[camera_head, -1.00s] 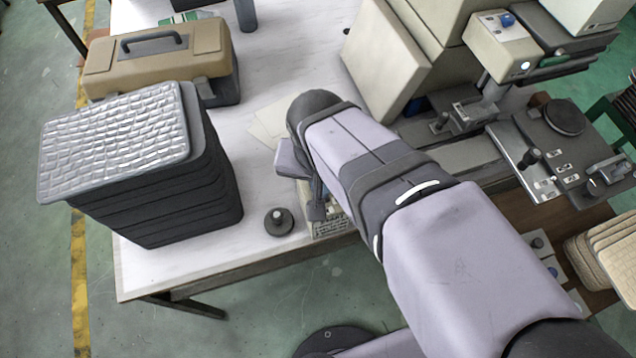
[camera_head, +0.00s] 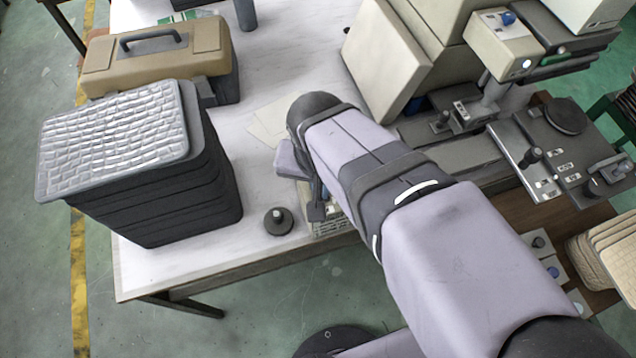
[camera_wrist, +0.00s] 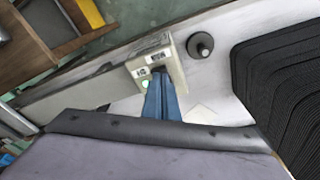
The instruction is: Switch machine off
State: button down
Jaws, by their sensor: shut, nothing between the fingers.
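A small beige control box (camera_wrist: 172,58) stands on the white table in the wrist view. It has small dark-marked labels and a green button (camera_wrist: 146,84). My gripper (camera_wrist: 159,78) is shut and empty, with its blue fingers pointing at the box face beside the green button. The fingertips overlap a dark part of the box, and I cannot tell whether they touch it. In the head view the box (camera_head: 326,226) shows only partly, at the table's front edge, because my arm hides most of it.
A black round knob-like part (camera_head: 278,221) stands left of the box. A stack of black trays (camera_head: 190,200) and a tan toolbox (camera_head: 155,65) are further left. A large beige machine (camera_head: 385,60) stands at the back right. Bare white table lies between.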

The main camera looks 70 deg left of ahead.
jog(key=shift+f, duration=0.2)
jog(key=shift+r, duration=0.1)
notch_tip(320, 180, up, 7)
jog(key=p, duration=0.6)
dwell(0.4)
dwell(0.5)
